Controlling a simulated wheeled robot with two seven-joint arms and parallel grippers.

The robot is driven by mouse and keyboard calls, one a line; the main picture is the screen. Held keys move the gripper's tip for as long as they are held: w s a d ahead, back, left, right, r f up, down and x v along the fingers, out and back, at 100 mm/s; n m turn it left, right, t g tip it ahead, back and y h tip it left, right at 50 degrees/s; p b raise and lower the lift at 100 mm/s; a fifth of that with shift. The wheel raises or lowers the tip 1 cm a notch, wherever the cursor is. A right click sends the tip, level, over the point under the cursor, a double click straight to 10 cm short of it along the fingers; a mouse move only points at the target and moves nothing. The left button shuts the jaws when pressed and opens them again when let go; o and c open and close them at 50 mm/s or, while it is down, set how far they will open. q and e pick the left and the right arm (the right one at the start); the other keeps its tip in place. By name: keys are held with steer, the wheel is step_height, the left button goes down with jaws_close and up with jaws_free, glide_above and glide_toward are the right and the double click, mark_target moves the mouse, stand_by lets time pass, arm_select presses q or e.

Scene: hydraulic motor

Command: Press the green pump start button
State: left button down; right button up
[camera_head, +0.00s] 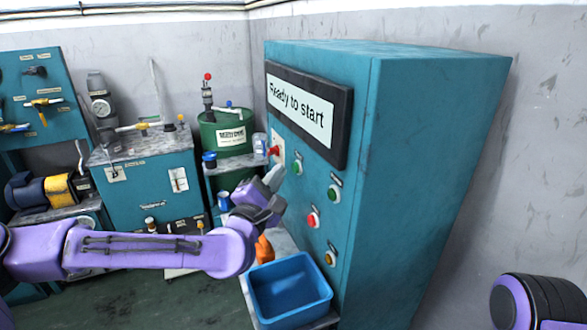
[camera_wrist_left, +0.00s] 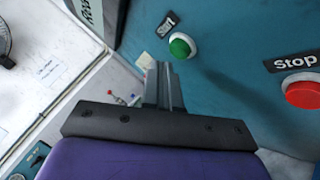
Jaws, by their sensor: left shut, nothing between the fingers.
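The teal control cabinet shows two green buttons in the head view, an upper left one (camera_head: 297,167) and one farther right (camera_head: 333,194). My left gripper (camera_head: 275,177) is shut and empty, close to the panel just left of the upper left green button. In the left wrist view, the shut fingertips (camera_wrist_left: 164,68) lie just below a green button (camera_wrist_left: 181,46) labelled Start. A small gap shows between fingertips and button in the picture; contact cannot be confirmed. My right gripper is not in view; only part of my right arm shows at the lower right.
A red button (camera_head: 313,219) and a yellow button (camera_head: 330,258) sit lower on the panel. The red one (camera_wrist_left: 303,92) is labelled Stop in the wrist view. A red switch handle (camera_head: 273,151) juts out near my gripper. A screen (camera_head: 300,107) reads "Ready to start". A blue bin (camera_head: 290,290) stands below.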

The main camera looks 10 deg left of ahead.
arm_select(q)
steer(key=shift+d, duration=0.1)
steer(key=shift+w+d+b, duration=0.25)
steer(key=shift+d+b, duration=0.05)
steer(key=shift+w+d, duration=0.2)
steer(key=shift+d, duration=0.05)
stand_by(0.8)
steer(key=shift+s+a+b, duration=0.35)
steer(key=shift+s+a, duration=0.1)
steer(key=shift+a, duration=0.2)
steer(key=s+a, duration=0.1)
steer(key=a, duration=0.1)
steer(key=s+a, duration=0.1)
steer(key=a, duration=0.1)
steer(key=shift+s, duration=0.4)
steer(key=shift+a, duration=0.1)
stand_by(0.5)
